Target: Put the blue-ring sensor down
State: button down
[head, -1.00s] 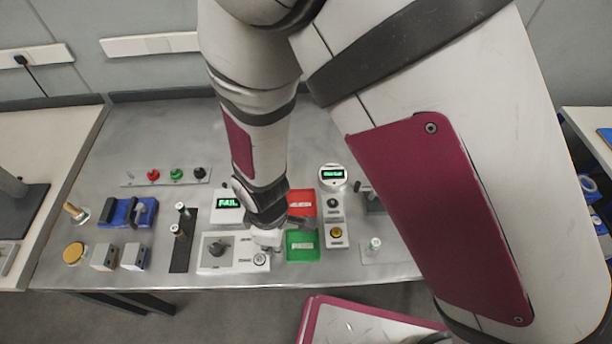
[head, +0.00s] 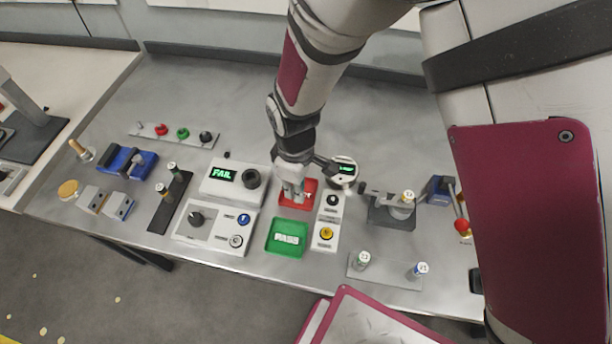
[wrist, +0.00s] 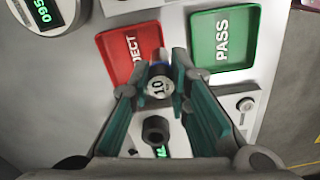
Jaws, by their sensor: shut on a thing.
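My gripper (head: 293,196) is shut on a small cylindrical sensor (wrist: 159,86). In the wrist view the sensor's pale top reads 10, and a little blue shows at its far edge. The gripper and sensor are over the red REJECT tray (head: 312,187), near its edge in the wrist view (wrist: 146,46). I cannot tell whether the sensor touches the tray. The green PASS tray (head: 272,247) lies nearer the table's front edge and looks empty; it also shows in the wrist view (wrist: 250,33). The tester display (head: 223,175) reads FAIL.
A button panel (head: 326,217) stands right of the trays, and a round gauge (head: 344,169) behind it. The control box (head: 207,231) is to the left. Sensors numbered 12 (head: 361,261) and 11 (head: 419,271) stand on a plate at the right front.

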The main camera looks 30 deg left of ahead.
jog(key=w, duration=0.1)
jog(key=w+a+b, duration=0.1)
jog(key=w+a, duration=0.1)
jog(key=shift+w+f, duration=0.15)
jog(key=shift+f, duration=0.1)
jog(key=shift+f+b, duration=0.9)
jog(key=shift+f, duration=0.75)
jog(key=shift+f, duration=0.2)
jog(key=c, duration=1.5)
grip_release()
